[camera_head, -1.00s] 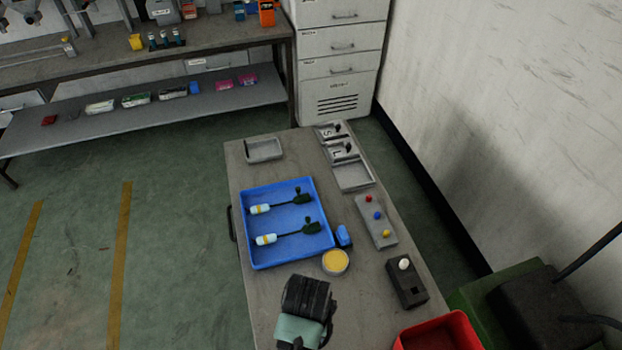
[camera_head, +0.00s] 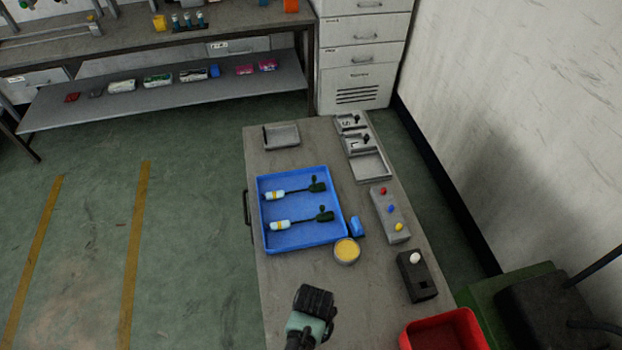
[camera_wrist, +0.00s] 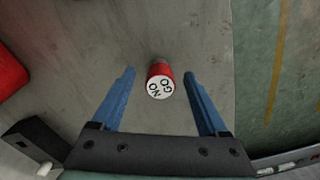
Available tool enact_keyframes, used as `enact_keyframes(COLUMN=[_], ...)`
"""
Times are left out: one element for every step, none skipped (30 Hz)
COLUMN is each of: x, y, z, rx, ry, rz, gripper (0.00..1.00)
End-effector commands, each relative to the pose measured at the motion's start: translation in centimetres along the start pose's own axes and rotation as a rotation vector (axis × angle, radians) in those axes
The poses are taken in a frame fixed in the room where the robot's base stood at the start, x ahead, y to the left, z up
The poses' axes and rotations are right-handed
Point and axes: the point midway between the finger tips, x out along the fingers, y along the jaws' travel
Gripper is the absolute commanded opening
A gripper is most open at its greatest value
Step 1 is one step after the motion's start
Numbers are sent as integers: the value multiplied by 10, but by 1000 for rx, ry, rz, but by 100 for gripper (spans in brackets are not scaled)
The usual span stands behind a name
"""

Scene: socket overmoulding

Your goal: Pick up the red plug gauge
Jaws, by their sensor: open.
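The red plug gauge (camera_wrist: 160,80) is in the wrist view, a short red cylinder with a white end face marked "NO GO" turned to the camera. It appears to stand on the grey table. My gripper (camera_wrist: 159,74) is open, with one blue finger on each side of the gauge and visible gaps between. I cannot tell how far the fingertips are above the table. In the head view my gripper (camera_head: 314,303) is over the near part of the table, and the gauge is not visible there, likely hidden beneath it.
On the table (camera_head: 290,275) are a blue tray (camera_head: 292,240) with two cable parts, a yellow-topped round dish (camera_head: 346,251), a grey block with coloured knobs (camera_head: 391,218) and a black block (camera_head: 416,277). A red bin (camera_head: 408,338) is at the near right.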

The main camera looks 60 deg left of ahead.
Motion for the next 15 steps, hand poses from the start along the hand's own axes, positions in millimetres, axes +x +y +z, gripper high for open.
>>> enact_keyframes(x=[0, 0, 0, 0, 0, 0, 0, 0, 0, 0, 0, 0, 0, 0, 0], y=[0, 0, 0, 0, 0, 0, 0, 0, 0, 0, 0, 0, 0, 0, 0], z=[0, 0, 0, 0, 0, 0, 0, 0, 0, 0, 0, 0, 0, 0, 0], rx=[0, 0, 0, 0, 0, 0, 0, 0, 0, 0, 0, 0, 0, 0, 0], ry=[1, 1, 1, 1, 1, 1, 1, 1, 1, 1, 1, 0, 0, 0, 0], rz=[0, 0, 0, 0, 0, 0, 0, 0, 0, 0, 0, 0, 0, 0, 0], gripper=[77, 77, 77, 77, 77, 75, 70, 64, 57, 52, 46, 39, 34, 28, 21])
